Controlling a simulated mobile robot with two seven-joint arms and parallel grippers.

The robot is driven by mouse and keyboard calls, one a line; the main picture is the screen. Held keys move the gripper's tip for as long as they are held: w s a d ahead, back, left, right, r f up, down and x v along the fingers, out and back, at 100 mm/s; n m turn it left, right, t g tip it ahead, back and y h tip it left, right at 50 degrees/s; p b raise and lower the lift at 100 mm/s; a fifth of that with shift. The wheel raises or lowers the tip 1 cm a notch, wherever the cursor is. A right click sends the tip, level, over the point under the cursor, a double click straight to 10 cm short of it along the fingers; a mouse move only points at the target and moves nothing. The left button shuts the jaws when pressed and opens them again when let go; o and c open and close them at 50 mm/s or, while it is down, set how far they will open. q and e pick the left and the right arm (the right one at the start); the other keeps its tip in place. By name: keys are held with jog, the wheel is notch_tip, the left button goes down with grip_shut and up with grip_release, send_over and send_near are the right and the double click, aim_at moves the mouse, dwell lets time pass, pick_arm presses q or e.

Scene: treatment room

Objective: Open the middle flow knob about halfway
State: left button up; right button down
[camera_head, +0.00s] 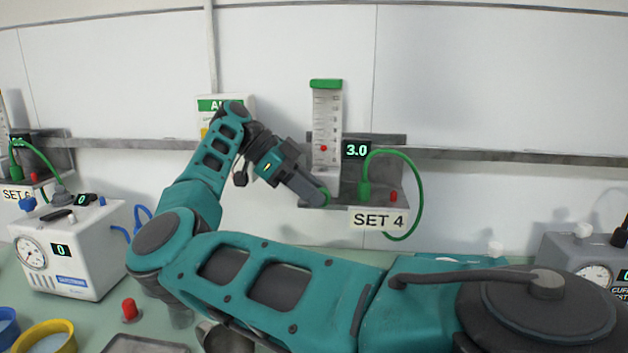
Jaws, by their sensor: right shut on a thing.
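The flow meter (327,120) on the wall rail has a clear scaled tube with a green cap and a red ball a little below mid-height. Its display (356,150) reads 3.0, and the label (378,219) below reads SET 4. The green flow knob (327,195) sits at the foot of the tube, mostly hidden by my right gripper (322,198). My right gripper comes in from the left side of the knob and is shut on it. My left gripper is not in view.
A second flow meter with a SET 6 label (16,194) is at the left edge. A green hose (418,190) loops beside the SET 4 label. A white gauge box (75,245), a red-capped item (130,309) and a yellow bowl (45,335) stand at left. A grey gauge unit (565,250) stands at right.

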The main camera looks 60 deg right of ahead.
jog(key=shift+w+a+f+g+h, duration=0.1)
jog(key=shift+f+g+h, duration=0.4)
jog(key=shift+g, duration=0.75)
jog(key=shift+a+f+g+h, duration=0.1)
jog(key=shift+f+g+h, duration=0.15)
jog(key=shift+g+h, duration=0.75)
jog(key=shift+w+f+g+h, duration=0.1)
jog(key=shift+f+g+h, duration=0.25)
jog(key=shift+g, duration=1.2)
jog(key=c, duration=1.3)
grip_release()
jog(key=o, duration=0.3)
jog(key=shift+r, duration=0.2)
